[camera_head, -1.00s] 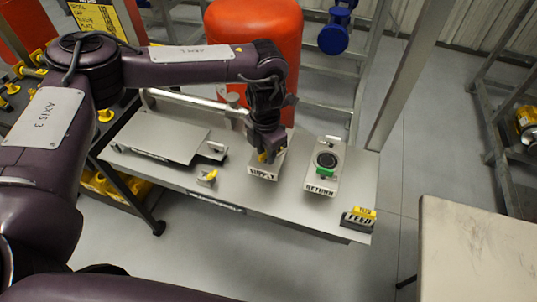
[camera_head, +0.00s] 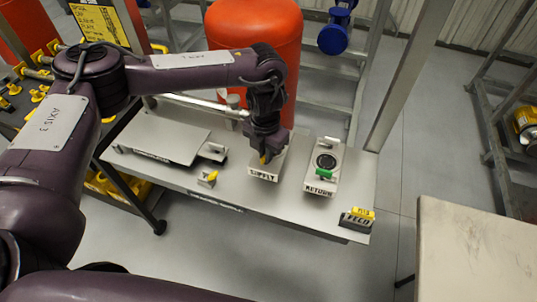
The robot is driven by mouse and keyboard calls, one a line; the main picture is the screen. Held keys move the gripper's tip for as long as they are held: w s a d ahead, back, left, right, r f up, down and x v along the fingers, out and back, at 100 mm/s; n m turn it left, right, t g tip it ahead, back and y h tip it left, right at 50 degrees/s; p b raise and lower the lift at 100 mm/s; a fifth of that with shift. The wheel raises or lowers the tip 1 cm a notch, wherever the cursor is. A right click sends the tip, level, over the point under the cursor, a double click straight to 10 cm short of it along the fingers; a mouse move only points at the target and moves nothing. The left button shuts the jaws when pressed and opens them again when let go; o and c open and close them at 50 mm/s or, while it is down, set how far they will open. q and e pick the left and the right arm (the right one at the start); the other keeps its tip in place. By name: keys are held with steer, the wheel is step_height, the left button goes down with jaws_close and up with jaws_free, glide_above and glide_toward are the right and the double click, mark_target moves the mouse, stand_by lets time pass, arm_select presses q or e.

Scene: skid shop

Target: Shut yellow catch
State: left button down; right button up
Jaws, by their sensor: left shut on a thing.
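A grey panel (camera_head: 325,222) carries a block marked SUPPLY (camera_head: 264,174) near its middle. My left gripper (camera_head: 266,157) points down at this block and is shut on a small yellow part, the yellow catch (camera_head: 264,159). Only a bit of yellow shows at the fingertips; the gripper hides most of the catch and the block's top. To the right, a block marked RETURN (camera_head: 321,190) has a round dark dial and a green catch (camera_head: 324,174). My right gripper is not in view.
A small bracket with a yellow piece (camera_head: 211,176) sits left of the SUPPLY block. A yellow-topped FEED block (camera_head: 358,219) is at the panel's right front corner. A red-orange tank (camera_head: 254,50) stands behind, a metal post (camera_head: 405,75) behind right, a pale table (camera_head: 475,250) at right.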

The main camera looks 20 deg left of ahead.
arm_select(q)
steer(key=shift+r+n+p, duration=0.1)
steer(key=shift+n+p, duration=0.25)
steer(key=shift+n, duration=0.25)
steer(key=shift+n+p, duration=0.45)
steer(key=shift+n, duration=0.65)
steer(key=c, duration=1.5)
jaws_free()
steer(key=shift+c, duration=0.2)
steer(key=shift+r+p, duration=2.45)
steer(key=shift+r, duration=1.05)
steer(key=shift+f, duration=0.1)
